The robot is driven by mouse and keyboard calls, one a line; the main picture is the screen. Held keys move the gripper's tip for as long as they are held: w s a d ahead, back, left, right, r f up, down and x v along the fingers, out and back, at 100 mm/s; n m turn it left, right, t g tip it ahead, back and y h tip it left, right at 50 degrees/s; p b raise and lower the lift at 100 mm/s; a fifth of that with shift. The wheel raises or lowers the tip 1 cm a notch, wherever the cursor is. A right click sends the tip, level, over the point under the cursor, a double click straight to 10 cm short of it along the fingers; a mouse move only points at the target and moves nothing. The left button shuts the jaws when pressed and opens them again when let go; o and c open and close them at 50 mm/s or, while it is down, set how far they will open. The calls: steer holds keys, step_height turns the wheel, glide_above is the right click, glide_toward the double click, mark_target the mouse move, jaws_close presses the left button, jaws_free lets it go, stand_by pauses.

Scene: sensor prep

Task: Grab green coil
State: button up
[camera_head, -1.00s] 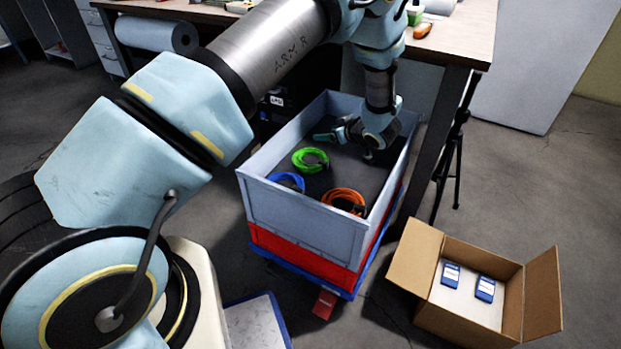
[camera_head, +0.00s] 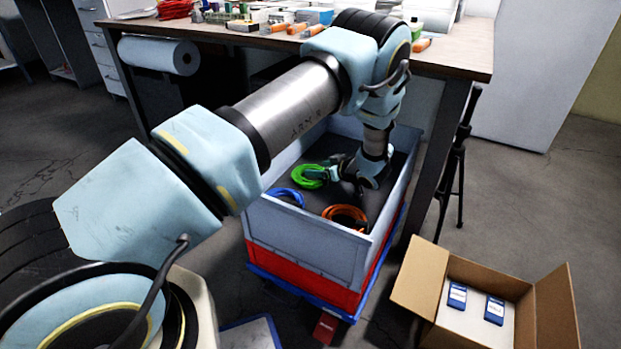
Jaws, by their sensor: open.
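The green coil (camera_head: 309,181) lies on the dark floor of the grey crate (camera_head: 302,232), towards its back left. My gripper (camera_head: 322,172) is low inside the crate, with its fingers pointing left at the right side of the green coil. The fingers overlap the coil in this view. I cannot tell whether they touch it. My gripper is open. My wrist hides part of the crate floor to the right.
A blue coil (camera_head: 287,196) lies left and an orange coil (camera_head: 345,214) lies in front, both in the crate. The workbench (camera_head: 450,58) stands behind. An open cardboard box (camera_head: 424,279) with two blue devices is on the floor at right.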

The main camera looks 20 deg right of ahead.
jaws_close()
stand_by(0.5)
